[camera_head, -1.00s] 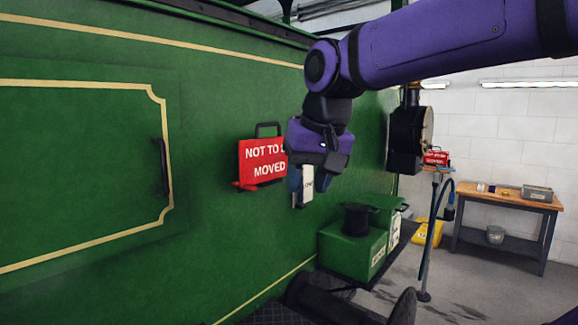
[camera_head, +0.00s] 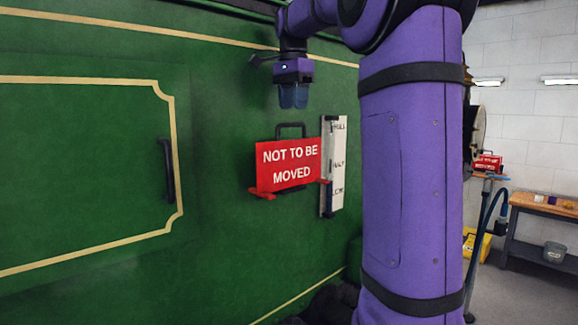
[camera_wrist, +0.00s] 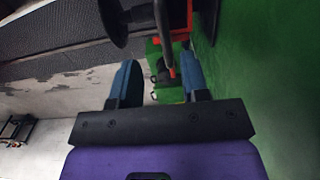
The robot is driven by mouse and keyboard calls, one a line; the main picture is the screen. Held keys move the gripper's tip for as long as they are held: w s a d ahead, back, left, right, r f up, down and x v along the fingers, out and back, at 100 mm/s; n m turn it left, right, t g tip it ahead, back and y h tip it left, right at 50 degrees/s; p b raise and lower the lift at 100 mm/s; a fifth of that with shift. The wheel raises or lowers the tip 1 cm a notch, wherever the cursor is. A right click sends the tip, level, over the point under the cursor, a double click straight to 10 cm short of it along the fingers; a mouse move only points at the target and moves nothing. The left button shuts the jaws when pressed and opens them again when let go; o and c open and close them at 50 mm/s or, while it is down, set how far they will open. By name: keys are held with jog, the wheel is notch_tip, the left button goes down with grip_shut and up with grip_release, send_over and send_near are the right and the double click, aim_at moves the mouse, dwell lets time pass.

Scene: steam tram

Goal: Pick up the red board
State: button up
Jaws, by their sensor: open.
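My gripper (camera_head: 293,106) is above the handle, fingers pointing down, open and empty, apart from the board. In the wrist view my gripper (camera_wrist: 160,75) shows two blue fingers spread apart. A dark bar, perhaps the handle, and a strip of red (camera_wrist: 179,14), probably the board, show beyond them near the top.
My arm hides much of the right side.

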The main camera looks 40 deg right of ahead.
aim_at(291, 155)
jog(key=f, duration=0.7)
jog(key=shift+w+f, duration=0.25)
jog(key=shift+w, duration=0.1)
jog(key=shift+f, duration=0.65)
jog(key=shift+c, duration=0.4)
grip_shut()
